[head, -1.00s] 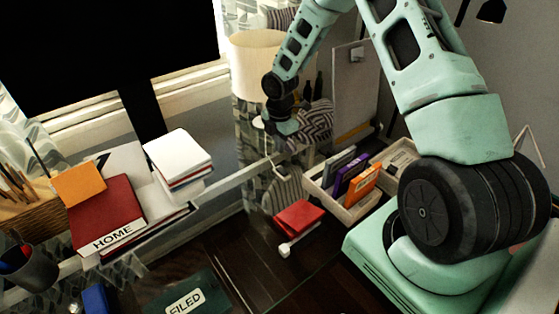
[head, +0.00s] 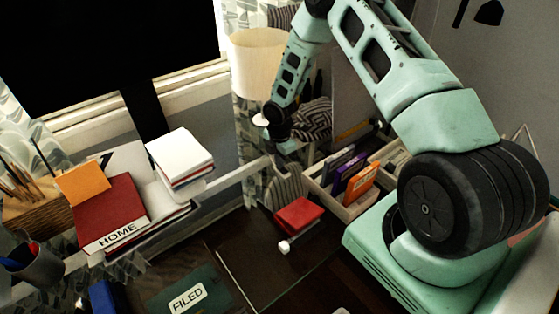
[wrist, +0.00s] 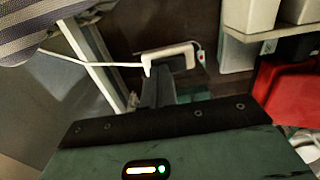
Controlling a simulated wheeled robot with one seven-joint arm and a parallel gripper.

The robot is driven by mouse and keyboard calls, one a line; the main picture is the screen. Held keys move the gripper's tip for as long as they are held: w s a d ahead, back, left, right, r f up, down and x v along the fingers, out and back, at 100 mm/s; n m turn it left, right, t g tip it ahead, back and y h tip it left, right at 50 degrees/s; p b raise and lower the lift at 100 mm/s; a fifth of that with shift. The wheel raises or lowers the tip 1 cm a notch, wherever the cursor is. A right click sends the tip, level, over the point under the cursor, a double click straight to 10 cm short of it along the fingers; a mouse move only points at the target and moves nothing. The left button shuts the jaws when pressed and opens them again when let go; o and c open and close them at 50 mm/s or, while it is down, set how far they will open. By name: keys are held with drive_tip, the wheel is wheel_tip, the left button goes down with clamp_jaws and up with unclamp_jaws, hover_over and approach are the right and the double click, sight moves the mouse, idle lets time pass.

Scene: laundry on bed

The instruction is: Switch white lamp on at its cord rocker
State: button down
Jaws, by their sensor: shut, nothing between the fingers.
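The lamp's pale cream shade (head: 257,62) stands at the back in the head view, its lower part hidden behind my arm. In the wrist view a white cord (wrist: 95,61) runs from the left to a small white switch housing (wrist: 168,53) with a dark middle. My gripper (wrist: 156,78) is shut and empty. Its dark fingertips overlap the near left part of the switch in the wrist view; I cannot tell whether they touch it. In the head view my arm's end is low behind the desk, and the switch is not distinguishable there.
A compartment tray (head: 352,212) with upright coloured items stands right of my arm's end. A red box (head: 298,214) lies in front, and shows at right in the wrist view (wrist: 297,92). Striped fabric (wrist: 55,25) is close at upper left. Books (head: 110,210) are stacked left.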

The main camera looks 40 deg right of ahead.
drive_tip(key=shift+s+f, duration=0.15)
drive_tip(key=shift+s+r, duration=0.2)
drive_tip(key=shift+s, duration=0.4)
drive_tip(key=shift+r+p, duration=0.1)
drive_tip(key=shift+p, duration=0.2)
drive_tip(key=shift+r, duration=0.35)
wheel_tip(320, 180, up, 13)
drive_tip(key=s, duration=0.2)
drive_tip(key=shift+s+d, duration=0.1)
idle(0.4)
